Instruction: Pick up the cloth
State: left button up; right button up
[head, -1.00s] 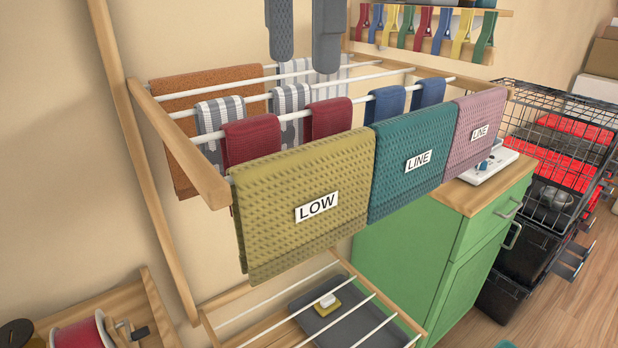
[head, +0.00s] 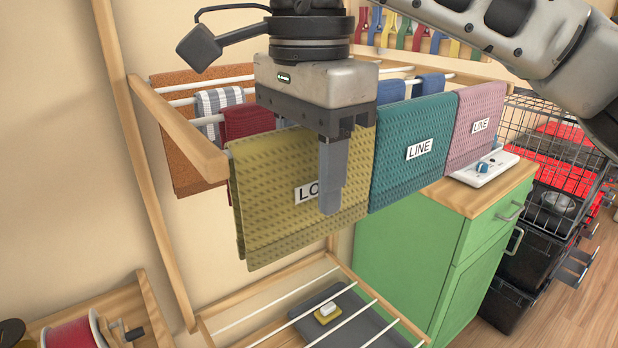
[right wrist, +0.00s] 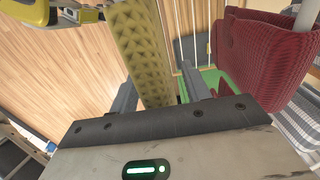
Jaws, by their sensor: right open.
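An olive-yellow cloth (head: 265,205) with a label partly covered by my gripper hangs over the front rod of the wooden drying rack (head: 185,128). A teal cloth (head: 395,175) and a pink cloth (head: 472,135), both labelled LINE, hang to its right. My right gripper (head: 331,195) is open and points down over the olive cloth, one finger in front of it. The other finger is hidden in the head view. In the right wrist view, the gripper (right wrist: 157,85) has a finger on each side of the olive cloth (right wrist: 141,45), with gaps. My left gripper is out of view.
A green cabinet (head: 400,260) stands at right, beside wire baskets (head: 560,150). A grey tray (head: 360,320) lies below.

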jog(key=shift+f, duration=0.15)
grip_shut()
